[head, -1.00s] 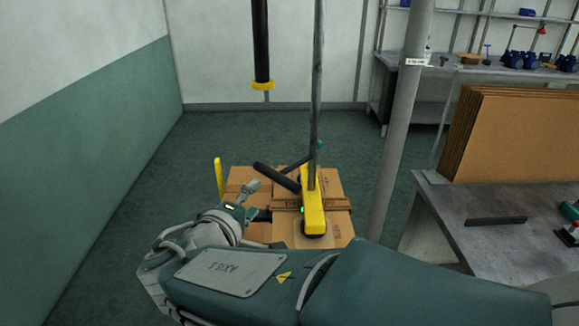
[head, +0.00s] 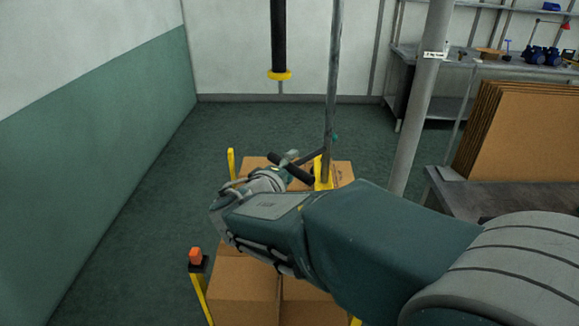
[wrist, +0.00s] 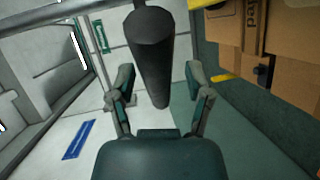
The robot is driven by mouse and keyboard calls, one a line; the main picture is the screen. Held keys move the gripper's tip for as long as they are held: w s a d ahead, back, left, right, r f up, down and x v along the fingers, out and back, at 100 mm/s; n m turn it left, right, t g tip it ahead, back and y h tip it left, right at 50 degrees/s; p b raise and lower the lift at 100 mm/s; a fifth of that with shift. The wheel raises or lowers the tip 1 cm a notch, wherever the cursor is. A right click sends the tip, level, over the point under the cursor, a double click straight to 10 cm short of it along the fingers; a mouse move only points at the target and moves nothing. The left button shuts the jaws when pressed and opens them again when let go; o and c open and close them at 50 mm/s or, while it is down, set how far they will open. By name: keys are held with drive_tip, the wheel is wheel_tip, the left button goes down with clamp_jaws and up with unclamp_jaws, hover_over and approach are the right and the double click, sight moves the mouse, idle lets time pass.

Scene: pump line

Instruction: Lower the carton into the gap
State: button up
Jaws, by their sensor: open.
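A brown carton (head: 341,172) is under the yellow lifter head (head: 323,182), which hangs on a grey pole. A black handle (head: 290,168) sticks out from the lifter to the left. My gripper (wrist: 160,78) is open, with a finger on each side of a black bar (wrist: 152,45) that looks like this handle. In the head view my wrist hides the gripper and much of the carton. A carton with tape (wrist: 282,30) also shows in the wrist view. I cannot see the gap or the carton's underside.
More cartons (head: 240,290) stand in front, between yellow posts (head: 231,163). A grey column (head: 420,110) and a bench with cardboard sheets (head: 515,130) stand to the right. The floor at left (head: 150,200) is clear.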

drive_tip(key=shift+a, duration=0.1)
clamp_jaws()
wheel_tip(320, 180, down, 9)
drive_tip(key=shift+f, duration=0.1)
unclamp_jaws()
idle(0.3)
drive_tip(key=shift+s+a, duration=0.1)
drive_tip(key=shift+s, duration=0.1)
drive_tip(key=v, duration=1.1)
drive_tip(key=shift+s, duration=0.25)
